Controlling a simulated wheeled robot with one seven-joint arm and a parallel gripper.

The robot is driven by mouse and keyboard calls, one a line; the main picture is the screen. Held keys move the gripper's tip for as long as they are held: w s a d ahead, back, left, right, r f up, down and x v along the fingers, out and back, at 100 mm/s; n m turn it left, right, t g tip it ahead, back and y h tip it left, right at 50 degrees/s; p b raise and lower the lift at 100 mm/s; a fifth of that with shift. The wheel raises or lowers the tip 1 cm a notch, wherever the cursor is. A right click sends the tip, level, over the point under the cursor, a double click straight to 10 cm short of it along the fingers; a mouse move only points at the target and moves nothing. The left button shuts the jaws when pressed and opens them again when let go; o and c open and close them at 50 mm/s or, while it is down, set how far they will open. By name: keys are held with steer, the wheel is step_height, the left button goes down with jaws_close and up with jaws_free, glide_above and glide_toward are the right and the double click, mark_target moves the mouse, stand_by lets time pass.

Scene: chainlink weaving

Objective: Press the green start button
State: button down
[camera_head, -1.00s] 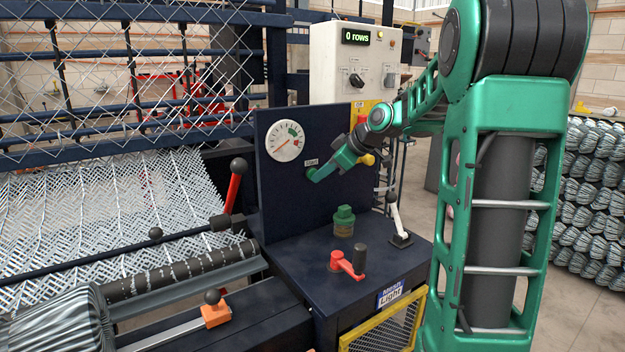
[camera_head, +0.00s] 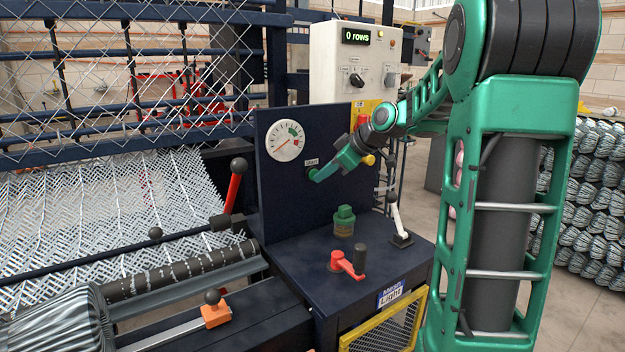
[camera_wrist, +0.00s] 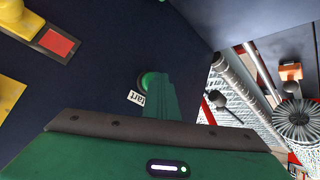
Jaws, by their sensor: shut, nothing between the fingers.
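The green start button (camera_wrist: 152,82) is on the dark upright panel, beside a small white "Start" label (camera_wrist: 136,97) in the wrist view. In the head view the label (camera_head: 311,161) shows just above my gripper's tip. My green gripper (camera_head: 315,176) is shut and empty, with its fingers pointing at the button. In the wrist view the fingertips (camera_wrist: 156,92) overlap the lower part of the button. I cannot tell whether they touch it or how far it is pressed. In the head view the button is mostly hidden by the fingertips.
A round gauge (camera_head: 285,141) is left of the gripper on the dark panel (camera_head: 290,190). A green capped jar (camera_head: 344,221), a red crank (camera_head: 347,265) and a white lever (camera_head: 398,220) stand on the ledge below.

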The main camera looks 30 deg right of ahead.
steer(key=s, duration=0.5)
steer(key=shift+s+d, duration=0.1)
steer(key=shift+s, duration=0.15)
steer(key=shift+f, duration=0.1)
stand_by(0.7)
steer(key=s+a+f+m+g, duration=0.1)
steer(key=s+a+f+m, duration=0.15)
steer(key=a, duration=0.35)
steer(key=s+a+f+m+g, duration=0.1)
steer(key=s+a+f, duration=0.15)
steer(key=a, duration=0.25)
steer(key=s+a+f+m+g+h, duration=0.2)
steer(key=s+a+f+m+h, duration=0.3)
steer(key=s, duration=0.6)
steer(key=s+d+f+m+g+y, duration=0.1)
steer(key=s+d+m+g, duration=0.1)
steer(key=s+d, duration=0.3)
steer(key=s+d+f+m+g+y, duration=0.1)
steer(key=s+d+f+m+g, duration=0.1)
steer(key=s, duration=1)
steer(key=d+m+g, duration=0.1)
steer(key=d+m, duration=0.1)
steer(key=d, duration=0.1)
steer(key=shift+s+f, duration=0.2)
